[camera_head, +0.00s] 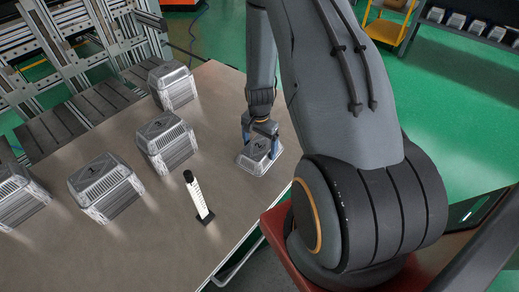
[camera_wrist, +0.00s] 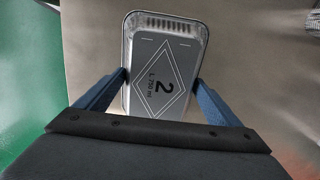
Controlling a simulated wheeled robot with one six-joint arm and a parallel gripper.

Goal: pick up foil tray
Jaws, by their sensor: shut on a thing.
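A single foil tray (camera_head: 256,160) with a silver rim and a lid is on the brown table, near its right edge, under my gripper (camera_head: 260,132). In the wrist view the same foil tray (camera_wrist: 160,62) shows its grey lid with a diamond outline, a "2" and "L 750 ml". My gripper's blue fingers (camera_wrist: 162,84) are on the tray's left and right sides and are shut on it. The near end of the tray is hidden behind the gripper body. I cannot tell whether the tray touches the table.
Several stacks of foil trays (camera_head: 107,187) stand on the table (camera_head: 225,100) to the left. A black-and-white upright device (camera_head: 198,197) stands left of my gripper. A metal frame with a conveyor (camera_head: 62,130) is behind the table. Green floor lies beyond the right edge.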

